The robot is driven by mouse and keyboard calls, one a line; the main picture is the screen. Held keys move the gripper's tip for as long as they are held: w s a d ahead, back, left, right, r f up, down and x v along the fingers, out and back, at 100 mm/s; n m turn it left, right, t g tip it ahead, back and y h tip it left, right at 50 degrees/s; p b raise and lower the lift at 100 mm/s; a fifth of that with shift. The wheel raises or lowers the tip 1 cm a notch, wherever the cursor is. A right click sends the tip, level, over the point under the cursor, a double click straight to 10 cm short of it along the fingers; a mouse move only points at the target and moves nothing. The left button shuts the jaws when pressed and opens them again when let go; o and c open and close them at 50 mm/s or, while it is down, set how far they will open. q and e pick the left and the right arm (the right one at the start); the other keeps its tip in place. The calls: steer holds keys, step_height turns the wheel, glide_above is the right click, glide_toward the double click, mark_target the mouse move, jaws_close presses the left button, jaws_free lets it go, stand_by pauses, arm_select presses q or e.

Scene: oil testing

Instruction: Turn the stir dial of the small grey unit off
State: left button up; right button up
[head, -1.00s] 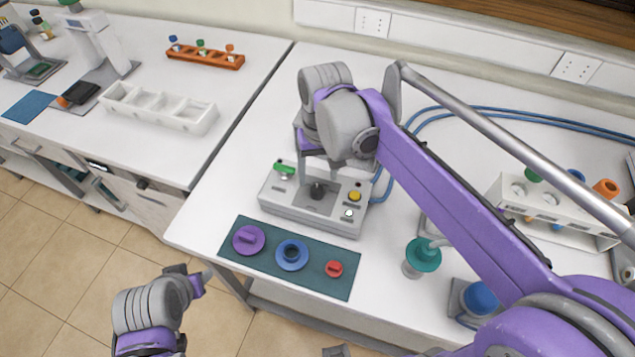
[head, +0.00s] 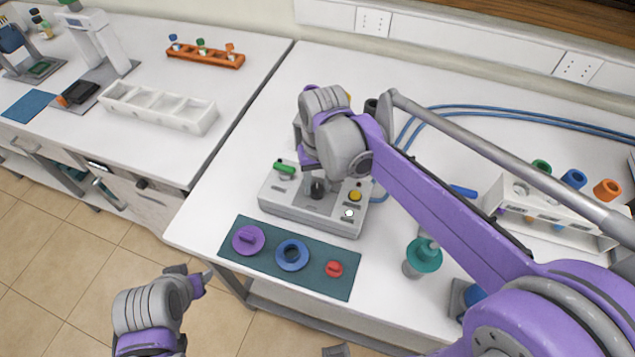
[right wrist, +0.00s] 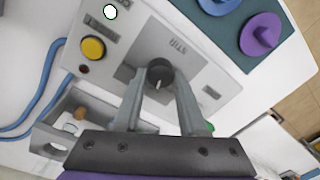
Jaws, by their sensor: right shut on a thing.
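The small grey unit (head: 330,222) stands on the right bench, with a black stir dial (head: 317,187) in its sunken middle panel. In the right wrist view the dial (right wrist: 160,72) sits beside the "STIR" label, with a pale pointer line facing my gripper. My right gripper (right wrist: 160,88) is shut on the dial, one finger on each side. In the head view my right wrist hides most of this gripper (head: 311,172). My left gripper (head: 196,278) is low over the floor, away from the bench; its jaw gap is unclear.
The unit also bears a green handle (head: 285,167), a yellow button (head: 355,196) and a white button (head: 348,213). A teal mat (head: 262,266) with purple, blue and red pieces lies in front. A white rack (head: 520,221) and a teal-capped vessel (head: 424,255) stand to the right.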

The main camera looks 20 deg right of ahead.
jaws_close()
steer(key=n, duration=0.3)
steer(key=shift+n, duration=0.3)
steer(key=shift+a+n+b, duration=0.1)
steer(key=shift+n+b, duration=0.4)
steer(key=shift+n, duration=1.7)
steer(key=o, duration=1)
jaws_free()
